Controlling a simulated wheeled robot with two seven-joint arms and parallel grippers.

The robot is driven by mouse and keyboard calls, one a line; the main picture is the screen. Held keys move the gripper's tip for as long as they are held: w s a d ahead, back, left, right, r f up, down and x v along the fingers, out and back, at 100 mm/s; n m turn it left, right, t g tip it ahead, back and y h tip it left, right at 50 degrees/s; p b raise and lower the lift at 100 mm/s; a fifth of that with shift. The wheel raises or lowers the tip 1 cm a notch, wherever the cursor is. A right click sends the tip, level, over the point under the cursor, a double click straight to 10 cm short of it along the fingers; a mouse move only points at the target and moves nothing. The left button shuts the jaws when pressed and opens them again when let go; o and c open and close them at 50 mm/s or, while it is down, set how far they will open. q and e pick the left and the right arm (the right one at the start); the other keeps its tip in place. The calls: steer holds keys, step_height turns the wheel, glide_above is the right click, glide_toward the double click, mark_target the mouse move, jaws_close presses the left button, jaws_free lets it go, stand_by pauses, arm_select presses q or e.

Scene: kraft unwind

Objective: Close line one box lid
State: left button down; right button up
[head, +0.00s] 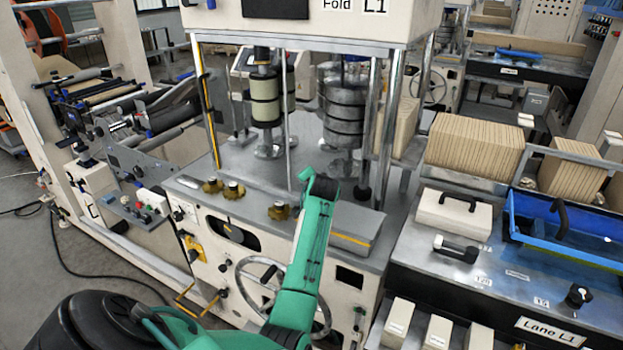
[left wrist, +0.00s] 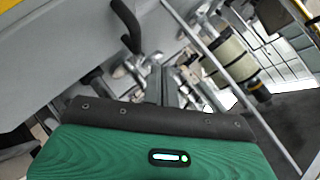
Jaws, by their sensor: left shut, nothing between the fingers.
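The machine labelled Fold L1 (head: 300,12) stands in the middle of the head view. A grey, box-like part with a yellow stripe (head: 352,226) is at its front right, partly behind my left arm. I cannot tell whether this is the line one box or how its lid stands. My left gripper (left wrist: 162,86) is shut and empty in the left wrist view. In the head view the green left arm ends near the machine's front, and its fingers are not clear. A black handle (left wrist: 127,25) on a grey panel (left wrist: 70,45) shows beyond the fingers, apart from them.
A cream box with a black handle (head: 452,212) and a blue tray (head: 570,242) sit on the Lane L1 bench at right. Brown cardboard stacks (head: 475,143) stand behind. Metal posts and a cream roller (head: 265,100) rise behind my gripper. A handwheel (head: 255,285) is below.

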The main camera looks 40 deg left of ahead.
arm_select(q)
steer(key=f, duration=0.1)
steer(key=a+f, duration=0.1)
steer(key=shift+f, duration=0.4)
steer(key=shift+f+b, duration=0.3)
steer(key=shift+a, duration=0.1)
arm_select(e)
steer(key=shift+w+d+f, duration=0.25)
steer(key=shift+d+f, duration=0.1)
steer(key=shift+f, duration=0.05)
steer(key=shift+s, duration=0.25)
